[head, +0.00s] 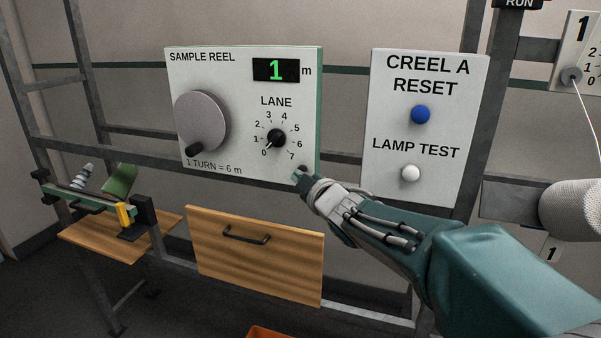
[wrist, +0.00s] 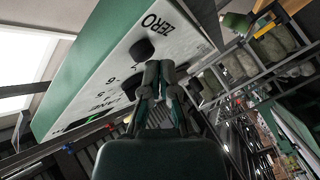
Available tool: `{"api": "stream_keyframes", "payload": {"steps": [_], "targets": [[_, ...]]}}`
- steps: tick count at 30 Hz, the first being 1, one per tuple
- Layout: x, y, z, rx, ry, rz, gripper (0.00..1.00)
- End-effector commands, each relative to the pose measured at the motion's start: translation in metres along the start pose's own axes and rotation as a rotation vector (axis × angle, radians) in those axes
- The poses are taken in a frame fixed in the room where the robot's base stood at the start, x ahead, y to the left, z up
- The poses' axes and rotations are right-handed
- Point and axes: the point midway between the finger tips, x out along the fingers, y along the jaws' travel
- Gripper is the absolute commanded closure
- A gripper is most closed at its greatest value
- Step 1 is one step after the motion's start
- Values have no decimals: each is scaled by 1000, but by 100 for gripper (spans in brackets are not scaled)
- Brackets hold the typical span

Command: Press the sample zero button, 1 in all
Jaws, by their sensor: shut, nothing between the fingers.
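The sample reel panel (head: 240,60) is a pale box with a green side, a display reading 1 m, a large grey reel knob (head: 202,120) and a lane dial (head: 276,139) pointing near 0. In the wrist view, a black round button (wrist: 142,50) sits beside the word ZERO on this panel. My gripper (wrist: 158,66) is shut and empty, its fingertips close beside that button; I cannot tell whether they touch it. In the head view my gripper (head: 304,178) is at the panel's lower right corner and hides the ZERO label.
To the right is a creel A panel (head: 428,160) with a blue reset button (head: 420,114) and a white lamp test button (head: 411,173). A wooden drawer (head: 255,262) lies below. A small shelf (head: 95,235) with a clamp stands at left. Grey frame bars run behind.

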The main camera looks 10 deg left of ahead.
Motion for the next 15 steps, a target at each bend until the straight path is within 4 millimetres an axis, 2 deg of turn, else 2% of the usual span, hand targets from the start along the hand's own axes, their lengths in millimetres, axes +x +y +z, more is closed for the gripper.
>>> {"api": "stream_keyframes", "payload": {"steps": [15], "targets": [[4,3,2,0,0,0,100]]}}
